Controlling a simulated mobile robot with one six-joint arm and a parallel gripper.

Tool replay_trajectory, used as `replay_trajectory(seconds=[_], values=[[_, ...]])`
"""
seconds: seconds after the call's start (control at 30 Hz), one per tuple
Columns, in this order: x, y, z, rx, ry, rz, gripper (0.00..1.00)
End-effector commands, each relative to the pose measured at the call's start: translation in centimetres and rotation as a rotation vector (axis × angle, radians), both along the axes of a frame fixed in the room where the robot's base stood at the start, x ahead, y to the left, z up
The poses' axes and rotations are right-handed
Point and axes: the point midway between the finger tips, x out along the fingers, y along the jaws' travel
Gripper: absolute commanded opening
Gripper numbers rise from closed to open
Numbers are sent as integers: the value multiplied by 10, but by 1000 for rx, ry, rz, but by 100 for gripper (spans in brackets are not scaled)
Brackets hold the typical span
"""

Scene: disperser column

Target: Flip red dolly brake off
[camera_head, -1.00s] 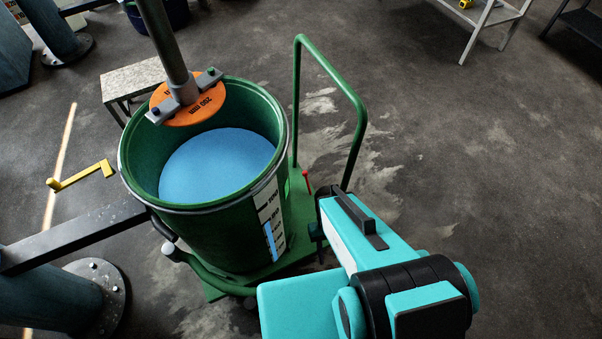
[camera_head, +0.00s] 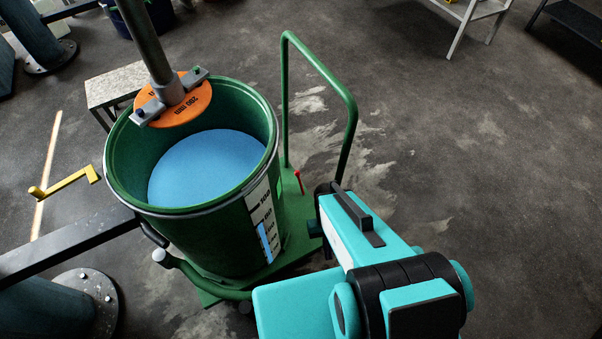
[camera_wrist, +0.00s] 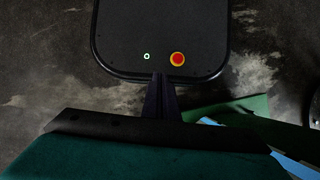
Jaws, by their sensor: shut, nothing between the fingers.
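The red brake lever (camera_head: 298,181) is a small upright stick on the green dolly (camera_head: 292,218), just right of the drum in the head view. I cannot make out the lever in the wrist view. My gripper (camera_head: 312,228) is below and slightly right of the lever in the head view, apart from it and partly hidden by my arm. In the wrist view my gripper (camera_wrist: 159,80) shows as dark fingers closed together with nothing between them. A green edge of the dolly (camera_wrist: 250,104) shows at the right there.
The green drum (camera_head: 230,225) with blue contents stands on the dolly. The dolly's tall green handle (camera_head: 350,130) rises behind my gripper. A mixer shaft with an orange disc (camera_head: 180,112) hangs over the drum. A dark beam (camera_head: 70,245) lies at left. Floor at right is clear.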

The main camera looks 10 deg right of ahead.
Motion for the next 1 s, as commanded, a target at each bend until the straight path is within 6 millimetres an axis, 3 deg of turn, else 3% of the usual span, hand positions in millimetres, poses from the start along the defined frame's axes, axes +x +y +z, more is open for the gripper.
replay_trajectory(seconds=[0.03, 0.1, 0.67, 1.0], values=[[4, -6, -16, 1, -5, -26, 0], [9, -14, -27, 4, -11, -60, 0], [61, -88, -120, 55, -85, -384, 0], [97, -145, -174, 111, -149, -601, 0]])
